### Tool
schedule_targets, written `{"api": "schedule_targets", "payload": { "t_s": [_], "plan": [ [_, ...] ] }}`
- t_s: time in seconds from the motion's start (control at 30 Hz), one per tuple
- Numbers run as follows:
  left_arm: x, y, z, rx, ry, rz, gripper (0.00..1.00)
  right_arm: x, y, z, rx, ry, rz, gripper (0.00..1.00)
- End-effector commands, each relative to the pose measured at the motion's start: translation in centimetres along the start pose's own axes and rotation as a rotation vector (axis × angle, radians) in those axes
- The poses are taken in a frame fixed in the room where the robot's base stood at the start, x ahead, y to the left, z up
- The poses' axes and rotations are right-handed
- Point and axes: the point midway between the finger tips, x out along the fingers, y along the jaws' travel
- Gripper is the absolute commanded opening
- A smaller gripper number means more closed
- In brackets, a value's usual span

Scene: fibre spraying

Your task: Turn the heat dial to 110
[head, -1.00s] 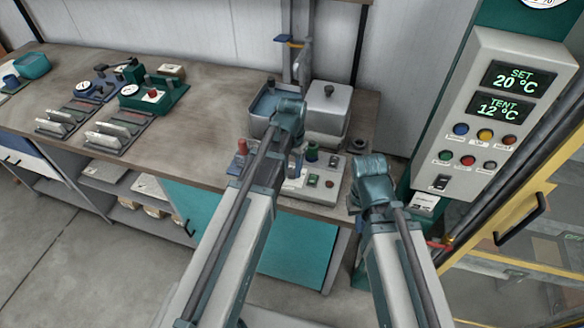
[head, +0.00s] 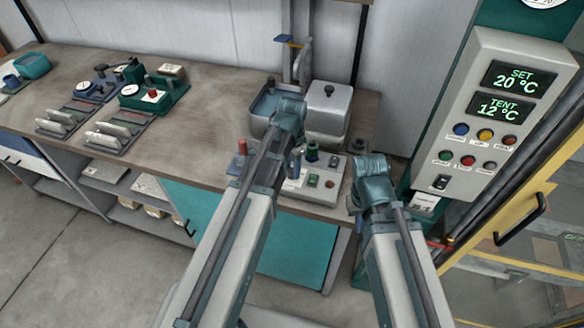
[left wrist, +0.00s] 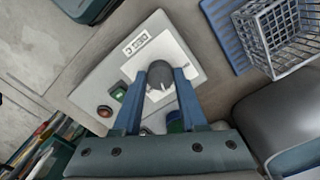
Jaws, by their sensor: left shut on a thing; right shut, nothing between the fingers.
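The control box (head: 325,187) stands at the front right of the bench. In the left wrist view its pale top (left wrist: 190,70) carries a white label plate and a dark round dial (left wrist: 159,73). My left gripper (head: 294,165) points down onto the box. In the left wrist view its two blue fingers (left wrist: 160,80) stand on either side of the dial and are shut on it. The dial's setting cannot be read. My right arm is bent beside the bench's right end; its fingers are hidden.
A green button (left wrist: 119,94) and a red button (left wrist: 105,111) are on the box. The wall panel (head: 490,115) at right reads SET 20 °C, TENT 12 °C.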

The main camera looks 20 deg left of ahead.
Motion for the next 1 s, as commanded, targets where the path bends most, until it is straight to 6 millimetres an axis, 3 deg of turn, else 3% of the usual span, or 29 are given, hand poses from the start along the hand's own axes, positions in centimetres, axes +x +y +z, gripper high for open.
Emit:
{"api": "schedule_targets", "payload": {
  "t_s": [0.13, 0.17, 0.3, 0.73, 1.0],
  "plan": [
    [0.0, 0.0, 0.0, -0.001, -0.001, 0.000, 0.00, 0.0, 0.0, 0.0, 0.000, 0.000, 0.000, 0.00],
    [0.0, 0.0, 0.0, -0.001, -0.001, 0.000, 0.45, 0.0, 0.0, 0.0, 0.000, 0.000, 0.000, 0.00],
    [0.0, 0.0, 0.0, -0.001, -0.001, 0.000, 0.70, 0.0, 0.0, 0.0, 0.000, 0.000, 0.000, 0.00],
    [-0.4, 0.0, 0.0, -0.002, 0.000, 0.000, 0.71, -0.4, 0.0, 0.0, 0.000, 0.000, 0.000, 0.00],
    [-2.7, 0.0, 0.0, -0.002, 0.000, 0.000, 0.71, -2.7, 0.3, 0.2, 0.000, 0.000, 0.000, 0.00]
  ]
}}
